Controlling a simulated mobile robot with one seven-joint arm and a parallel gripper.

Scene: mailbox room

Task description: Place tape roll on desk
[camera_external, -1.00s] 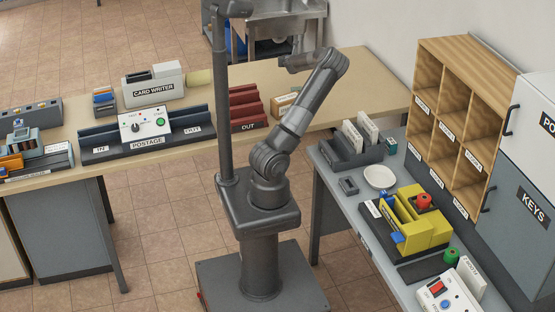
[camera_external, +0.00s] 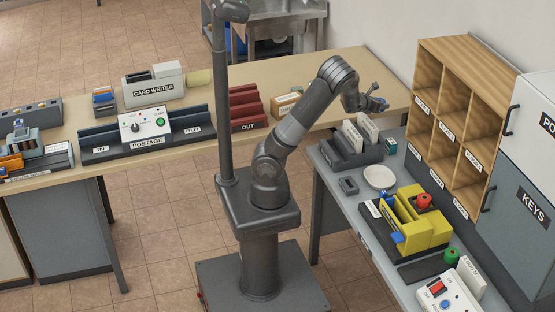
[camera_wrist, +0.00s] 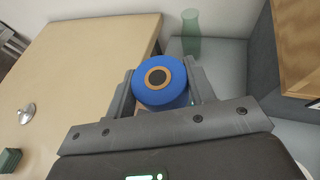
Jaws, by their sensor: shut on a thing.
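My gripper (camera_external: 376,103) is at the right end of the tan desk (camera_external: 375,73), raised at about the desk's corner. It is shut on a blue tape roll (camera_wrist: 160,78), which has a tan core ring with a dark centre. In the wrist view the roll sits between the two fingers, and the tan desk top (camera_wrist: 85,60) lies to the left, below the gripper. I cannot tell the exact height of the roll over the desk.
A grey side counter (camera_external: 350,205) holds a dark rack with white cards (camera_external: 355,140), a white dish (camera_external: 379,177) and a yellow holder (camera_external: 412,220). Wooden pigeonholes (camera_external: 458,110) stand at the right. The right end of the desk looks mostly clear.

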